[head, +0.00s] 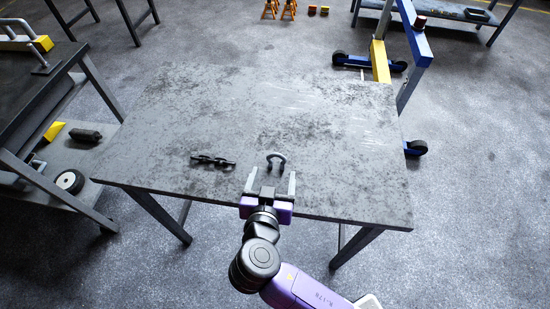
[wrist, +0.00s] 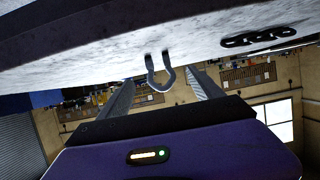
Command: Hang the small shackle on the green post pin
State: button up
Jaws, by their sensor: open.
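In the wrist view the shackle (wrist: 170,78) shows between and beyond my two fingers. My gripper (head: 271,178) is open and empty at the table's front edge, its grey fingers pointing toward the shackle. The fingertips look just short of it or level with its near ends; contact is not clear. I see no green post pin in either view.
The rest of the tabletop (head: 220,110) is bare. A dark workbench (head: 35,90) stands at left, and a blue and yellow wheeled frame (head: 380,62) stands behind right.

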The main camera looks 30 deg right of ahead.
aim_at(277, 167)
jog(key=x, duration=0.2)
jog(key=p+x, duration=0.1)
jog(key=x, duration=0.3)
jog(key=shift+w+d+r+p, duration=0.15)
jog(key=shift+w+d+p, duration=0.15)
jog(key=shift+w+d, duration=0.1)
jog(key=c, duration=1.4)
jog(key=shift+c, duration=1)
jog(key=shift+r, duration=0.1)
